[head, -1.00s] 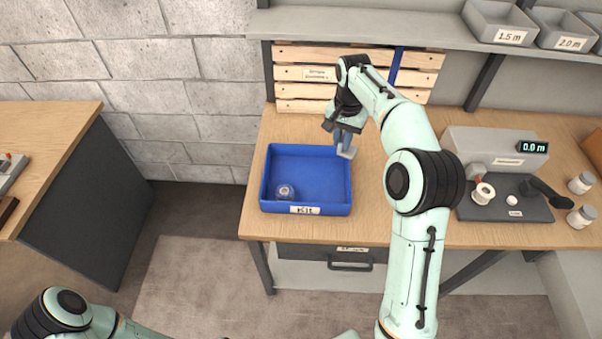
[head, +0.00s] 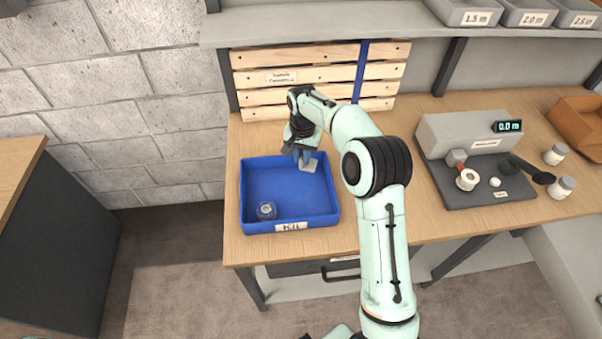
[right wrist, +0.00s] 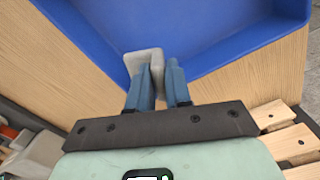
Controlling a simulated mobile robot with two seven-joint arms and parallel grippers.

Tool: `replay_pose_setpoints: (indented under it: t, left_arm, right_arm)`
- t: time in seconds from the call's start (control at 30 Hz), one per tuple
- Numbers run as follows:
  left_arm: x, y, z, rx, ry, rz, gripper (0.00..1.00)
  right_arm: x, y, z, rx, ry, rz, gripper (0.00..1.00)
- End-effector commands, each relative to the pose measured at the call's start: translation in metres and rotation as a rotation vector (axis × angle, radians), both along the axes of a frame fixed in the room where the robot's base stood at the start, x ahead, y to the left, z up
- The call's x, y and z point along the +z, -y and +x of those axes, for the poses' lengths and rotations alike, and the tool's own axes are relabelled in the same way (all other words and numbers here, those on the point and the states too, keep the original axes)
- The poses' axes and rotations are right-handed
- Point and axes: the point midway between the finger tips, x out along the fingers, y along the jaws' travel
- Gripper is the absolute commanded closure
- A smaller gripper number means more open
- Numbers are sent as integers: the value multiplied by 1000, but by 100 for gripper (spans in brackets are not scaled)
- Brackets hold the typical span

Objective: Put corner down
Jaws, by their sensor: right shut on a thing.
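The corner (head: 308,165) is a small light grey angled piece. My right gripper (head: 301,155) is shut on it and holds it over the back right part of the blue kit tray (head: 289,227). In the right wrist view the corner (right wrist: 143,61) sits at the blue fingertips (right wrist: 162,76), with the tray's blue wall (right wrist: 225,50) just beyond. I cannot tell how high the corner is above the tray floor. A small clear round item (head: 266,210) lies in the tray's front left. My left gripper is out of view.
A slatted wooden crate (head: 320,79) stands behind the tray. A grey device with a 0.0 m display (head: 508,126) and a spool (head: 467,179) stand to the right. Labelled bins (head: 527,14) are on the shelf above. The tray's middle is clear.

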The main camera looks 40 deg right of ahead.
Motion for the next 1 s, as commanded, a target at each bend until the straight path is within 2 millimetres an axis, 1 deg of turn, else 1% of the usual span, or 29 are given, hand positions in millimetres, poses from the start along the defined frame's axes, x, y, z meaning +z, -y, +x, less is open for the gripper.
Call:
replay_pose_setpoints:
  t: [0.03,0.27,0.4,0.53,0.63,0.87,1.0]
  left_arm:
    - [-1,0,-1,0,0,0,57]
    - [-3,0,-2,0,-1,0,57]
    - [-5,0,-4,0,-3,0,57]
    - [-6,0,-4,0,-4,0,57]
    - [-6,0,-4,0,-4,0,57]
    - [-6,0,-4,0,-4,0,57]
    - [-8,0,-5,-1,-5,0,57]
  right_arm:
    - [-9,0,0,0,-2,1,100]
    - [-28,0,0,1,-1,1,100]
    - [-54,0,-1,1,-2,1,100]
    - [-71,0,0,2,-1,-1,100]
    - [-76,0,0,1,1,0,100]
    - [-75,0,1,1,2,-1,100]
    - [-80,0,0,1,1,0,100]
